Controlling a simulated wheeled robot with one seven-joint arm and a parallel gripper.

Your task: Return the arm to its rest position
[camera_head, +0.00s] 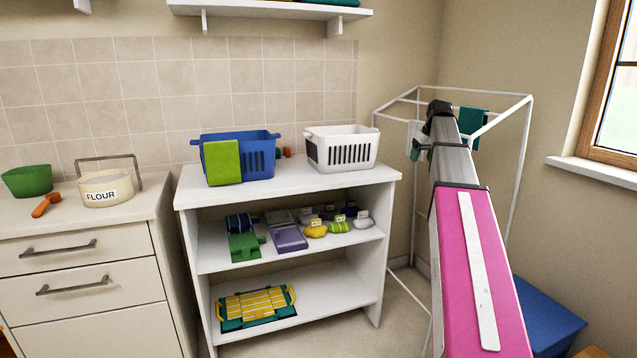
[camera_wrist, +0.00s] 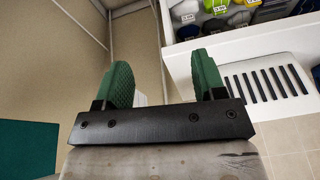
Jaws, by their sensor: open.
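My gripper (camera_wrist: 164,80) shows in the wrist view with its two green finger pads well apart. No held object shows between the pads; a pale strip lies behind the gap. In the head view my pink and grey arm reaches up and away on the right, in front of the white drying rack (camera_head: 513,185). The far end of the arm overlaps the rack, and my fingers are not clear there. The white slotted basket (camera_head: 342,151) stands to the left of the arm's end; it also shows at the right in the wrist view (camera_wrist: 262,88).
A teal cloth (camera_head: 474,122) hangs on the rack. A blue box (camera_head: 545,318) stands low at right, below the window.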

